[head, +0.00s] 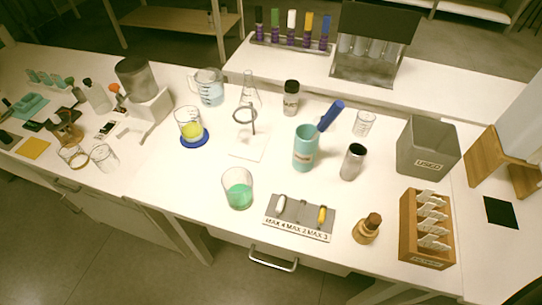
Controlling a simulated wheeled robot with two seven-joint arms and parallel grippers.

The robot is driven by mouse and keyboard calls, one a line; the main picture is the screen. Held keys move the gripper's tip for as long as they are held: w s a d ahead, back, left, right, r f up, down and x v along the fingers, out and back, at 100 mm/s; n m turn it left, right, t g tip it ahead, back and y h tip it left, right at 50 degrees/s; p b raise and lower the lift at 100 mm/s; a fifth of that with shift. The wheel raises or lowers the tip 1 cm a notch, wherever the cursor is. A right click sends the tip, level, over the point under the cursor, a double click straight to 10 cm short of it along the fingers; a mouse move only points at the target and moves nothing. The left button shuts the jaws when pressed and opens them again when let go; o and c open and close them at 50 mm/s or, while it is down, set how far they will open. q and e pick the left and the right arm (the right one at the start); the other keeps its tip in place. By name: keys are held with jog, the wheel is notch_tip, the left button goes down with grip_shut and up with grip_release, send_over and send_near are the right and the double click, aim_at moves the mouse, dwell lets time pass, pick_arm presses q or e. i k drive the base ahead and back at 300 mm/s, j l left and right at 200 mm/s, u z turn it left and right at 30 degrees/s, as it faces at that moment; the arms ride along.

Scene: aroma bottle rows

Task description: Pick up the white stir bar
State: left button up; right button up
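The white stir bar (281,203) sits in the left slot of a grey labelled holder (300,226) near the front edge of the table. The holder's labels read MAX 4, MAX 2 and MAX 3. A yellow bar (322,214) sits in its right slot. The middle slot looks grey, and I cannot tell whether it holds anything. Neither of my grippers shows in the head view.
A beaker of green liquid (238,190) stands just left of the holder. A brown bottle (367,228) and a wooden card rack (428,260) stand to its right. A teal cup (305,160) and a metal cylinder (353,163) stand behind it.

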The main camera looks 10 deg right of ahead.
aim_at(282, 200)
jog(key=i+j+z, duration=0.2)
jog(key=j+z, duration=0.25)
jog(key=i+j+z, duration=0.15)
jog(key=j+z, duration=0.2)
jog(key=z, duration=0.15)
jog(key=j+z, duration=0.9)
jog(key=k+j+z, duration=0.15)
jog(key=j+z, duration=0.3)
jog(key=j, duration=0.1)
